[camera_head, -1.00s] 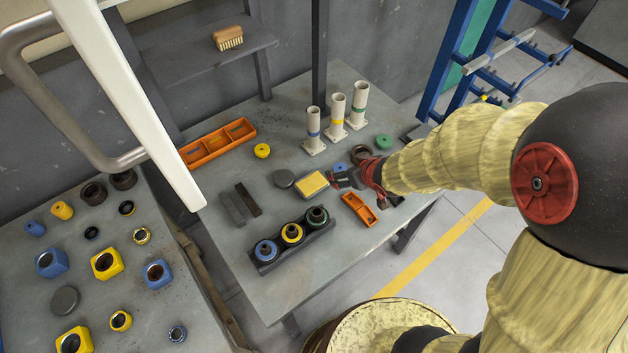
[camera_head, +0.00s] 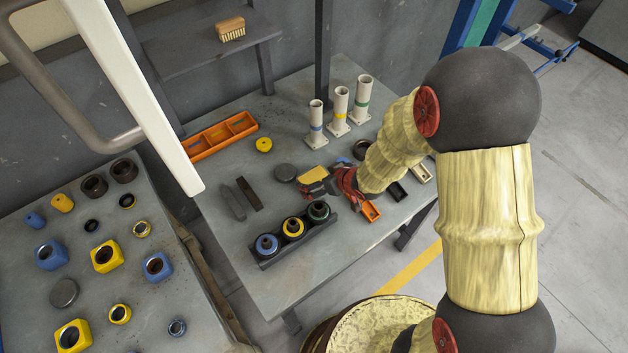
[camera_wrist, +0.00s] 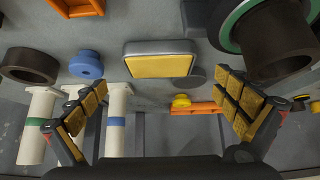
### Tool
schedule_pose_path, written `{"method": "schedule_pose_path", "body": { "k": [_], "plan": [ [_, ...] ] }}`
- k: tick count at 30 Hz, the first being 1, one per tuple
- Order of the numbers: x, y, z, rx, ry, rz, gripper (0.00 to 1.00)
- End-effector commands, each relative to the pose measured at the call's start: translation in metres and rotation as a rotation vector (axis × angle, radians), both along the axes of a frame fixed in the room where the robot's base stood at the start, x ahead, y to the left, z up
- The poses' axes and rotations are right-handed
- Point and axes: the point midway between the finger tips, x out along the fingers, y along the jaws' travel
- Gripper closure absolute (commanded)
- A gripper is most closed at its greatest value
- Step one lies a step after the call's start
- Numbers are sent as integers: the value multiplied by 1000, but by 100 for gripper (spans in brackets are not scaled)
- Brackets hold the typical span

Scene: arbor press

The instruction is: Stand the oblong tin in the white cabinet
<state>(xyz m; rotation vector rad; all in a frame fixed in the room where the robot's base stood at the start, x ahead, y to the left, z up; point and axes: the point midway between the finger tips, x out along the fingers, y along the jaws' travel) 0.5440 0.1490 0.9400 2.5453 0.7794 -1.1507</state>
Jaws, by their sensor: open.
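The oblong tin (camera_head: 314,174), with a yellow top and grey sides, lies flat on the grey table. In the wrist view the tin (camera_wrist: 160,60) lies ahead of the fingers, between their lines and apart from both. My gripper (camera_head: 332,183) is open and empty at the tin's right end in the head view, hiding part of it. Its padded fingers are spread wide in the wrist view (camera_wrist: 160,105). A white upright panel with a grey bar handle (camera_head: 135,95), at the upper left, may be the white cabinet's door; its inside is not visible.
A black rack (camera_head: 285,248) with several ringed parts stands in front of the tin. A dark round disc (camera_head: 285,172) lies close to its left. Three white posts (camera_head: 340,110) stand behind. An orange tray (camera_head: 220,135) is at the back. A second table (camera_head: 100,285) holds several parts.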

Motion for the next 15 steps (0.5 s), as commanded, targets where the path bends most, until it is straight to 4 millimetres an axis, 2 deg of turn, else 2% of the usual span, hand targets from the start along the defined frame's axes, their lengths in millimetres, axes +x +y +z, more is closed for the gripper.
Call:
{"method": "schedule_pose_path", "body": {
  "k": [8, 15],
  "plan": [
    [18, 12, -35, 0, 2, 1, 0],
    [22, 14, -37, -1, 0, -1, 0]
  ]
}}
